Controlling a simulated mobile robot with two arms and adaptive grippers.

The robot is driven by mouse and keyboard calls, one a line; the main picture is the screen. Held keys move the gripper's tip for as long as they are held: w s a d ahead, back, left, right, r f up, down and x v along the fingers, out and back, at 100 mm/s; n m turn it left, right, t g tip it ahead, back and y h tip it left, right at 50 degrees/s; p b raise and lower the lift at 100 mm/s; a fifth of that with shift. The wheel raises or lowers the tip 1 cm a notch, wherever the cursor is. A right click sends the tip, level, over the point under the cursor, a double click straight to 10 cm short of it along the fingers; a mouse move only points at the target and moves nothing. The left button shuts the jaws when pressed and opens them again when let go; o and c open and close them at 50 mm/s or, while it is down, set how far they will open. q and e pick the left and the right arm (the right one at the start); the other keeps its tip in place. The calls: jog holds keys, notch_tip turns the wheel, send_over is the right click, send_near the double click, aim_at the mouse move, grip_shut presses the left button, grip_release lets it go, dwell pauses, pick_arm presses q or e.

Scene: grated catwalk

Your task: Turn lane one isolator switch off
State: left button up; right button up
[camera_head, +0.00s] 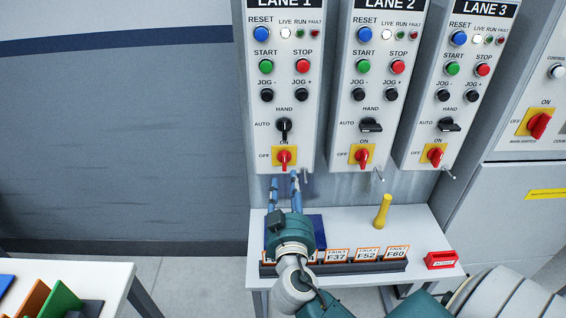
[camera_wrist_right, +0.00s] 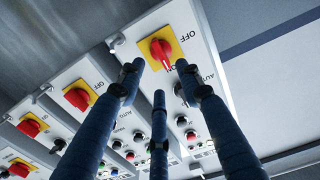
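The lane 1 isolator switch (camera_head: 284,157) is a red rotary handle on a yellow plate at the bottom of the left panel. Its handle stands upright, toward the ON mark, with OFF on its left. It also shows at the top of the right wrist view (camera_wrist_right: 160,50). My right gripper (camera_head: 284,184) is just below the switch in the head view. Its blue fingers are spread apart and empty. In the right wrist view, the fingertips (camera_wrist_right: 160,76) are near the switch, with the red handle visible between them; contact cannot be told. My left gripper is not in view.
The lane 2 (camera_head: 361,156) and lane 3 (camera_head: 434,155) isolators are to the right. A white bench (camera_head: 432,222) below holds a yellow object (camera_head: 382,211), fault cards (camera_head: 366,255) and a red box (camera_head: 441,260). Small metal pegs protrude below the panels.

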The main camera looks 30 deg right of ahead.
aim_at(284, 160)
jog(key=p+x, duration=0.3)
jog(key=x, duration=0.6)
jog(key=shift+d, duration=0.15)
jog(key=shift+c, duration=0.5)
grip_shut()
